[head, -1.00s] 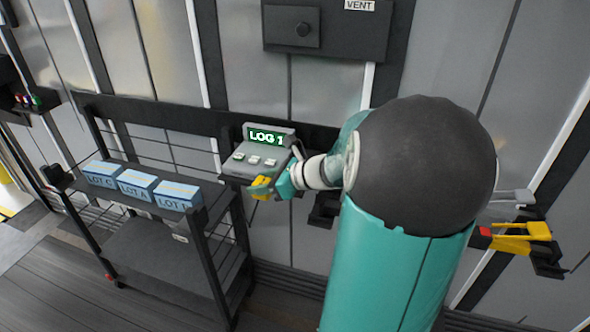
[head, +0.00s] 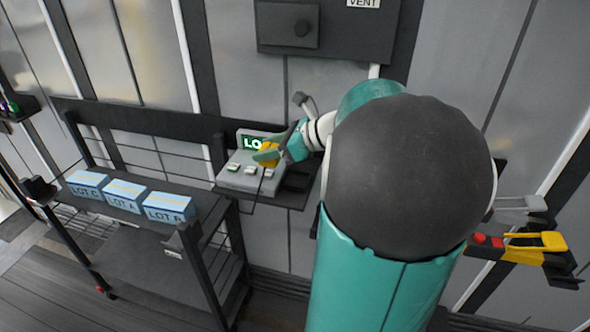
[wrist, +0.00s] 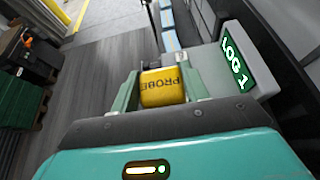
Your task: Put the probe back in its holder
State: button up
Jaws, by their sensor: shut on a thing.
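The yellow probe (head: 268,154), lettered PROBE in the wrist view (wrist: 162,88), is held between the two green fingers of my gripper (wrist: 162,85). In the head view my gripper (head: 276,152) is over the grey logger (head: 240,173), partly covering its green display. A thin dark cable (head: 257,190) hangs below the probe in front of the logger. A dark block (head: 298,178) sits right of the logger; I cannot tell whether it is the holder.
A dark cart (head: 130,207) at left carries blue boxes marked LOT C (head: 87,184), LOT A (head: 124,197) and another LOT box (head: 168,207). A grey vent box (head: 325,30) is on the wall above. A yellow tool with a red part (head: 535,245) is on a bracket at right.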

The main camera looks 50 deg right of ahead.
jog(key=d+f, duration=0.4)
jog(key=d, duration=0.1)
jog(key=s+d+f, duration=0.1)
jog(key=d+f, duration=0.1)
jog(key=shift+d+f, duration=0.15)
jog(key=shift+f, duration=0.15)
jog(key=shift+d+f, duration=0.35)
jog(key=shift+f, duration=0.2)
notch_tip(320, 180, down, 3)
jog(key=shift+r, duration=0.1)
jog(key=o, duration=1.2)
jog(key=shift+c, duration=0.2)
jog(key=v, duration=1.2)
